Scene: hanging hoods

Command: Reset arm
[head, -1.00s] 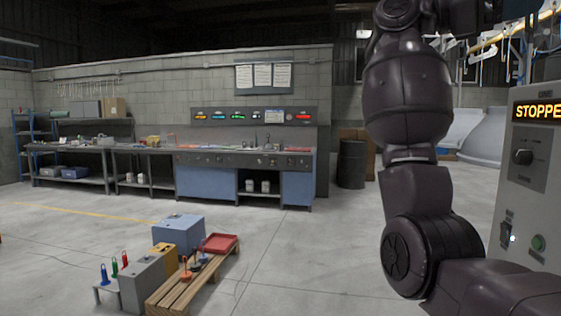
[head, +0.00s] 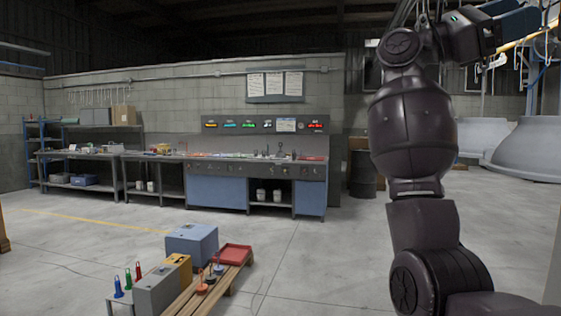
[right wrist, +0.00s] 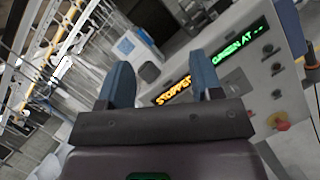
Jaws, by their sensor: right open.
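My right arm rises at the right side of the head view and bends at the top. Its gripper (head: 532,14) is at the upper right corner, with blue fingers pointing right. In the right wrist view the gripper (right wrist: 163,78) has its two blue fingers spread apart with nothing between them. My left gripper is not in view.
A long workbench (head: 215,190) lines the back wall. Hanging rails and hooks (right wrist: 70,45) are left of the gripper. Open floor lies between.

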